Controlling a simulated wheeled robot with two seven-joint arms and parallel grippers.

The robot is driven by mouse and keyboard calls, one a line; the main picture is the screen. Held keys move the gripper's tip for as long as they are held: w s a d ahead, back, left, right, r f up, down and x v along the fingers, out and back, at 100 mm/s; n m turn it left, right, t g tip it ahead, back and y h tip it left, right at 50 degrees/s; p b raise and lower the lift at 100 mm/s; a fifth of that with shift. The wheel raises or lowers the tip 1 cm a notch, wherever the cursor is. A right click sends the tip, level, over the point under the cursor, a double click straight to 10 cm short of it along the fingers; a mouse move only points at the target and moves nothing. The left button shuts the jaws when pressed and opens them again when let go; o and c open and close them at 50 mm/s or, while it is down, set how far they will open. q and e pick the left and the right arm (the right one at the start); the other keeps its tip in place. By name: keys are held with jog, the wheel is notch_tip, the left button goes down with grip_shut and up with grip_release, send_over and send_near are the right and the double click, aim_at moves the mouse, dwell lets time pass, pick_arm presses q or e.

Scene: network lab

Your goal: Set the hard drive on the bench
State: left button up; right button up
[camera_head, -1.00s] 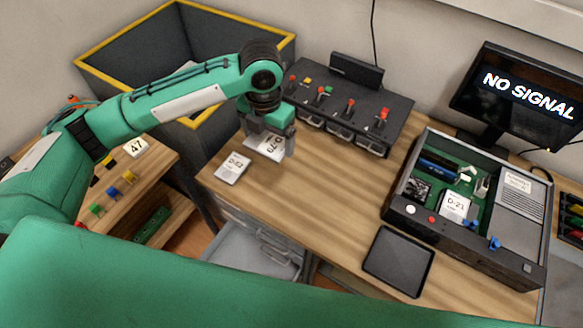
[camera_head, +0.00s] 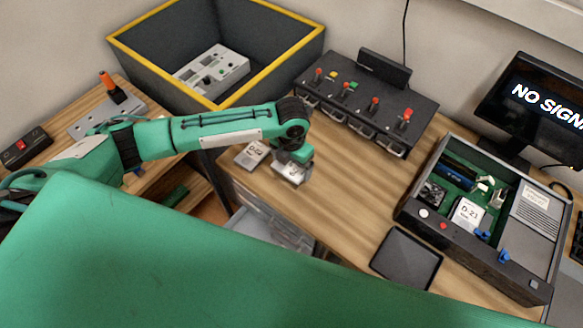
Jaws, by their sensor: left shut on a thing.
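My left gripper (camera_head: 294,160) is shut on a silver hard drive with a white label (camera_head: 288,173), its label partly hidden by the gripper. The drive is flat, at or just above the wooden bench (camera_head: 330,205); I cannot tell whether it touches. A second labelled drive (camera_head: 252,153) lies on the bench just to its left. Another drive, D-21 (camera_head: 467,213), sits inside the open computer case (camera_head: 480,252) at the right. My right gripper is not in view.
A black switch box (camera_head: 365,110) stands at the bench's back. A black tray (camera_head: 406,258) lies at the front, left of the case. A yellow-rimmed bin (camera_head: 270,85) stands behind my left arm. The bench between drive and tray is clear.

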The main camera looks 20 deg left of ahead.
aim_at(292, 166)
pick_arm(q)
notch_tip(292, 166, down, 4)
jog(key=shift+r, duration=0.25)
jog(key=shift+f, duration=0.15)
jog(key=shift+f, duration=0.1)
jog(key=o, duration=0.8)
jog(key=shift+o, duration=0.2)
notch_tip(292, 166, up, 11)
jog(key=shift+b, duration=0.55)
jog(key=shift+r, duration=0.65)
